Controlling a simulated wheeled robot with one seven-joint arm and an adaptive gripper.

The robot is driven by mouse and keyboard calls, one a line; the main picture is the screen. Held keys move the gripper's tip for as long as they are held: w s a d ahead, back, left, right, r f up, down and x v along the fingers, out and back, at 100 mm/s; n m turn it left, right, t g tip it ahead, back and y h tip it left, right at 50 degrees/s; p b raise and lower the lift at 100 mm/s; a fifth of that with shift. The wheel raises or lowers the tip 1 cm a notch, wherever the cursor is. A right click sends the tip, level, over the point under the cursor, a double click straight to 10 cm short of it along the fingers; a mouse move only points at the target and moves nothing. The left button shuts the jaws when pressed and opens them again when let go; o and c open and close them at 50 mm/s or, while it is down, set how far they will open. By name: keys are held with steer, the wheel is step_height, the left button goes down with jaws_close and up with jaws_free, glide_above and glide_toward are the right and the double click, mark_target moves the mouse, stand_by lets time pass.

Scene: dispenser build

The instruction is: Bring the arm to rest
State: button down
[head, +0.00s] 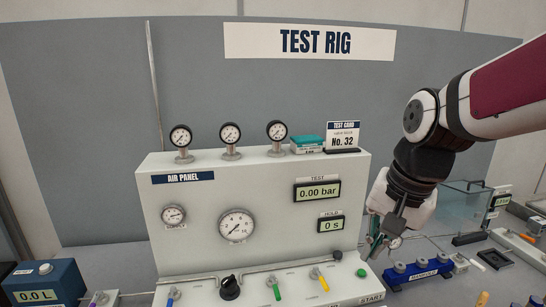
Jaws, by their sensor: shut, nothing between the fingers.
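My arm reaches in from the right in the head view. My gripper (376,250) points down and is shut, with nothing seen between its fingers. It is in front of the right edge of the white air panel (190,235), above the panel's lower ledge near the START marking. Part of the fingertips is hard to make out against the small parts behind them. I cannot tell whether they touch the panel.
The panel carries gauges, a black knob (230,288) and coloured levers. A test card (342,136) stands on top. A blue manifold (418,271) and small parts lie to the right, beside a clear box (460,205). A blue box (42,283) sits at left.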

steer(key=s+d+r+n+t+h, duration=0.1)
steer(key=s+r+n+t, duration=0.2)
steer(key=s, duration=1)
steer(key=n, duration=0.3)
steer(key=shift+d+n, duration=0.3)
steer(key=shift+r, duration=0.1)
